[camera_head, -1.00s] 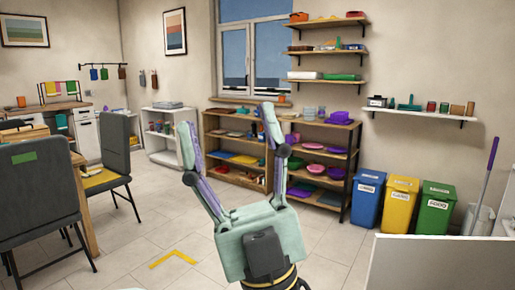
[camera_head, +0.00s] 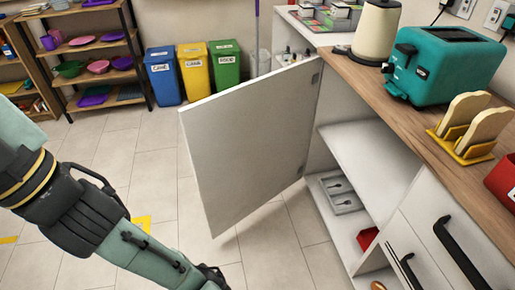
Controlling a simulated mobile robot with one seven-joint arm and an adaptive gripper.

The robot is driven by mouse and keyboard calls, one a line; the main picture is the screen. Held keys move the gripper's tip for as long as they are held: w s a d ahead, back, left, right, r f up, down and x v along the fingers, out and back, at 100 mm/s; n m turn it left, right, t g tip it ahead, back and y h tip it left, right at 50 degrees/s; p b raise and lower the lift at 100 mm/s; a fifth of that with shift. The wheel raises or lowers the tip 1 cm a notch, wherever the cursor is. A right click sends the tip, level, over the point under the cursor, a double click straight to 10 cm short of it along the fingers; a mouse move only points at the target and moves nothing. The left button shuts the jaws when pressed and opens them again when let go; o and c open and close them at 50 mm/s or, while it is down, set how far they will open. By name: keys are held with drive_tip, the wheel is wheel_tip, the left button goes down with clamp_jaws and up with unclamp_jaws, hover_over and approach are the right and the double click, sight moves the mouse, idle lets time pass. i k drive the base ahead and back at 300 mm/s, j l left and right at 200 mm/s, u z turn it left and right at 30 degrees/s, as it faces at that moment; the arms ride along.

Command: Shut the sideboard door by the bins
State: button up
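The white sideboard door (camera_head: 252,142) stands wide open in the middle of the view. It is hinged on its right edge to the sideboard (camera_head: 338,60) and swings out to the left over the floor. The open compartment shows a shelf, a grey tray with cutlery-like shapes (camera_head: 342,192) and a red item (camera_head: 368,240).
Blue (camera_head: 162,75), yellow (camera_head: 195,70) and green (camera_head: 225,62) bins stand against the wall behind the door. The wooden worktop holds a kettle (camera_head: 376,30), a teal toaster (camera_head: 445,62) and a yellow toast rack (camera_head: 462,148).

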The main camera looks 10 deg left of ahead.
sight(247, 143)
drive_tip(key=i+j, duration=0.2)
drive_tip(key=j, duration=0.25)
drive_tip(key=i+j, duration=0.2)
drive_tip(key=j, duration=0.2)
drive_tip(key=i+j, duration=0.2)
drive_tip(key=j, duration=0.25)
drive_tip(key=i+j, duration=0.25)
drive_tip(key=j, duration=0.2)
drive_tip(key=i+j, duration=0.2)
drive_tip(key=j, duration=0.2)
drive_tip(key=i+j, duration=0.2)
drive_tip(key=j, duration=0.25)
drive_tip(key=i+j, duration=0.2)
drive_tip(key=j, duration=0.25)
drive_tip(key=i+j, duration=0.2)
drive_tip(key=j, duration=0.2)
drive_tip(key=z, duration=0.45)
drive_tip(key=j+z, duration=0.15)
drive_tip(key=z, duration=0.25)
drive_tip(key=j+z, duration=0.1)
drive_tip(key=z, duration=0.35)
drive_tip(key=j+z, duration=0.1)
drive_tip(key=z, duration=0.35)
drive_tip(key=k+j, duration=0.5)
drive_tip(key=j, duration=0.2)
